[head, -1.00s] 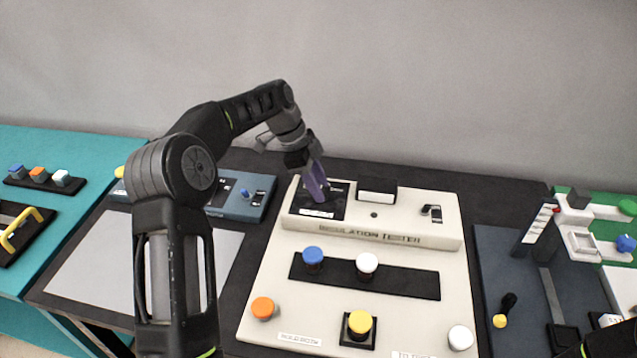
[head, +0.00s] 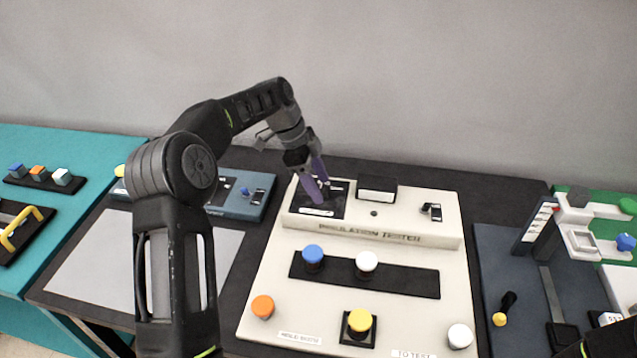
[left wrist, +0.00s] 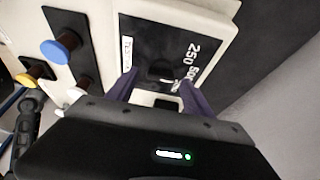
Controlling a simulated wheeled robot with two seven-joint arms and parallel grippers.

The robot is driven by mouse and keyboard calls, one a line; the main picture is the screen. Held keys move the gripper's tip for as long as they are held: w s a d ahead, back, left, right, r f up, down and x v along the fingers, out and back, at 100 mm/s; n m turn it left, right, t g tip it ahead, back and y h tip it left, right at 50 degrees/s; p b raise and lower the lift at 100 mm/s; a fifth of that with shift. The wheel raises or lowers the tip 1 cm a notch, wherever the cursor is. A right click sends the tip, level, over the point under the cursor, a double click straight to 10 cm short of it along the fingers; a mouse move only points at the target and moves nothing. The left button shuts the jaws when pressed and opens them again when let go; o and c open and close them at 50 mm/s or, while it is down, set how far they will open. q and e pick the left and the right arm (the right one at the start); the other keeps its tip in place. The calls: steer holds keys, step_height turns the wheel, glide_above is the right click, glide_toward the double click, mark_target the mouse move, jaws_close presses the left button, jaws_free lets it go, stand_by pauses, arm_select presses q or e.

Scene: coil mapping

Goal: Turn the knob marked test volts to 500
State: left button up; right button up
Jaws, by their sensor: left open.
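The insulation tester (head: 270,300) is a cream sloped console. Its black dial panel (head: 333,208) is at the top left of the raised back part. My left gripper (head: 320,192) is over this panel, pointing down, with its purple fingers apart. In the left wrist view the open fingers (left wrist: 158,84) are on either side of the dark knob (left wrist: 162,70). I cannot tell whether they touch it. White numbers including 250 and 500 (left wrist: 193,68) are printed beside the knob. Where its pointer stands is unclear.
Blue (head: 313,254) and white (head: 367,261) knobs stand on a black strip below. Orange, yellow and white buttons line the front. A white-faced meter block (head: 376,190) and a small switch (head: 432,211) are right of the dial panel. Other devices flank the tester.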

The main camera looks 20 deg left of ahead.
mark_target(306, 195)
arm_select(q)
steer(key=v, duration=0.4)
steer(key=shift+a+r+b, duration=0.2)
steer(key=shift+r+b, duration=0.1)
steer(key=p+v, duration=0.2)
steer(key=v, duration=0.1)
steer(key=shift+s, duration=0.1)
steer(key=shift+f, duration=0.1)
